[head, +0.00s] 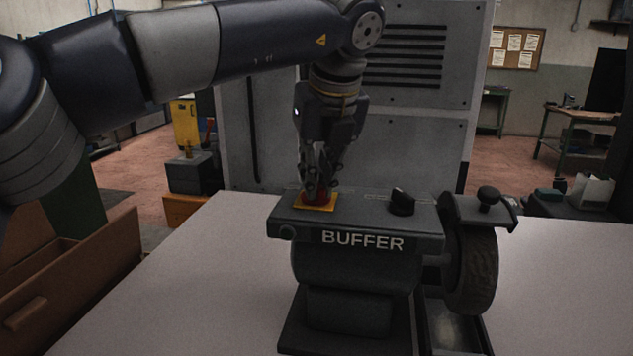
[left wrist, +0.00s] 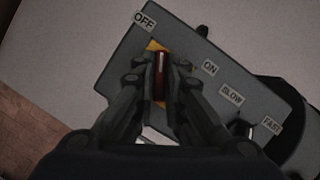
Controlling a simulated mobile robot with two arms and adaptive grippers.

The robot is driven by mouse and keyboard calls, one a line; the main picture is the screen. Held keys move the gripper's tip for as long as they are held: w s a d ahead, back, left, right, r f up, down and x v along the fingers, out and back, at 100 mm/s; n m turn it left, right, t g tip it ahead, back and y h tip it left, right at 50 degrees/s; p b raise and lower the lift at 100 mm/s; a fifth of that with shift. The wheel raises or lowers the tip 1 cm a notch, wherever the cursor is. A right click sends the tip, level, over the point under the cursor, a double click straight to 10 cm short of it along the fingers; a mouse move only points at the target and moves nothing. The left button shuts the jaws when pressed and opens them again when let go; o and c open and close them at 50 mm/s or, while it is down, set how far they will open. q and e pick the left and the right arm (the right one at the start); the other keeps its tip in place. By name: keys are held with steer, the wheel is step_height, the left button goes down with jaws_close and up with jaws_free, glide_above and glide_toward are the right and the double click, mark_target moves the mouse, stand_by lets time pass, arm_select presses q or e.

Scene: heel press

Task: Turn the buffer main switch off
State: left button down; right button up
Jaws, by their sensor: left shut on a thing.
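The dark grey buffer (head: 350,260), marked BUFFER on its front, stands on the pale table. Its red main switch (head: 323,193) sits on a yellow plate (head: 316,207) at the left of its top. My left gripper (head: 320,184) points down and is shut on the red switch. In the left wrist view the red switch (left wrist: 159,76) lies between the two fingers, with the OFF label (left wrist: 145,20) above it and the ON label (left wrist: 209,68) to its right. The fingers hide part of the switch. My right gripper is out of view.
A black knob (head: 402,201) stands right of the switch, by the SLOW (left wrist: 232,93) and FAST (left wrist: 271,125) labels. A dark wheel (head: 478,270) is at the buffer's right. A grey cabinet (head: 415,150) stands behind. The table (head: 190,280) is clear on the left.

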arm_select(q)
steer(key=shift+w+r+n+y, duration=0.1)
steer(key=shift+n+y, duration=0.4)
steer(key=shift+n, duration=1.1)
steer(key=c, duration=1.7)
jaws_free()
steer(key=shift+o, duration=0.2)
steer(key=shift+d, duration=0.1)
steer(key=v, duration=0.7)
steer(key=shift+r, duration=0.2)
steer(key=shift+r, duration=0.1)
